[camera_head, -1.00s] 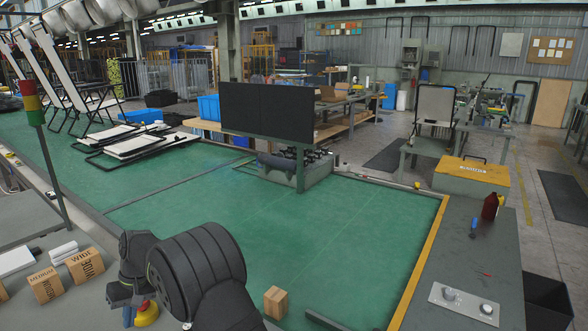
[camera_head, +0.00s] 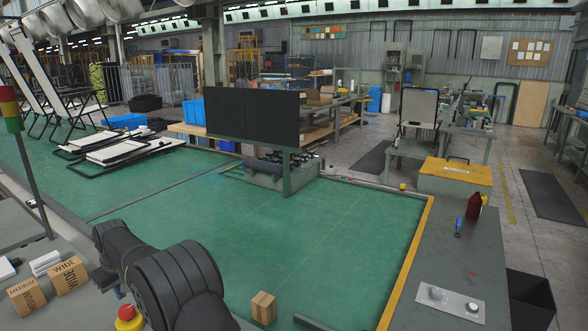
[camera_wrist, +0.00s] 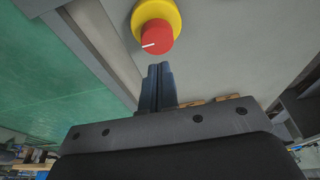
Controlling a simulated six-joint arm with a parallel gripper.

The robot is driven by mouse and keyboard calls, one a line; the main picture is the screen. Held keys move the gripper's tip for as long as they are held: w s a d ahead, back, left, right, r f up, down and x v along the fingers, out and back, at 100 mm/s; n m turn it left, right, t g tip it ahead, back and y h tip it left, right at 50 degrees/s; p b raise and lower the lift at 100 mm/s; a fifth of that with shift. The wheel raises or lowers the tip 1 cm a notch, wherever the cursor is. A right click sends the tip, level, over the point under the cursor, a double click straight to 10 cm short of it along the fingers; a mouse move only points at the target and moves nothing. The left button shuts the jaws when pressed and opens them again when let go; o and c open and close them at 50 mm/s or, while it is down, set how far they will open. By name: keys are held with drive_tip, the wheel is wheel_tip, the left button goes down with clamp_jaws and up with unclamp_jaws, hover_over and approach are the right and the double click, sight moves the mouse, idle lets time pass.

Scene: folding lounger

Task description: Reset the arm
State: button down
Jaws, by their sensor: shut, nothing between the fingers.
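The fingertips point toward a red knob on a yellow base (camera_wrist: 155,22). Whether they touch it I cannot tell, but a small gap shows. The same red and yellow button (camera_head: 129,318) sits on the grey surface at the lower left of the head view.
Wooden blocks marked WIDE (camera_head: 69,275) and MEDIUM (camera_head: 27,297) stand left of my arm. A small wooden block (camera_head: 264,307) lies on the green table (camera_head: 330,240). A black screen (camera_head: 251,117) stands at the back. A signal post (camera_head: 30,170) rises at the left. The table's middle is clear.

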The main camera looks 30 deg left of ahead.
sight(125, 308)
drive_tip(key=shift+d+x, duration=0.25)
drive_tip(key=shift+x, duration=0.75)
drive_tip(key=shift+d+x, duration=0.25)
drive_tip(key=shift+x, duration=0.75)
drive_tip(key=c, duration=2.2)
unclamp_jaws()
drive_tip(key=c, duration=1.1)
unclamp_jaws()
drive_tip(key=o, duration=0.4)
drive_tip(key=shift+d, duration=0.1)
drive_tip(key=o, duration=0.7)
drive_tip(key=w+d+r+m, duration=0.2)
drive_tip(key=d+r, duration=0.3)
drive_tip(key=shift+m, duration=0.3)
drive_tip(key=w+d+r+m+h, duration=0.1)
drive_tip(key=d+r+m, duration=0.45)
drive_tip(key=d, duration=0.65)
drive_tip(key=w+d+r+m+h, duration=0.15)
drive_tip(key=d+r+m, duration=0.4)
drive_tip(key=d, duration=0.55)
drive_tip(key=s+d+r+m, duration=0.15)
drive_tip(key=d+m, duration=0.25)
drive_tip(key=d, duration=1)
wheel_tip(125, 308, down, 10)
drive_tip(key=shift+r, duration=0.25)
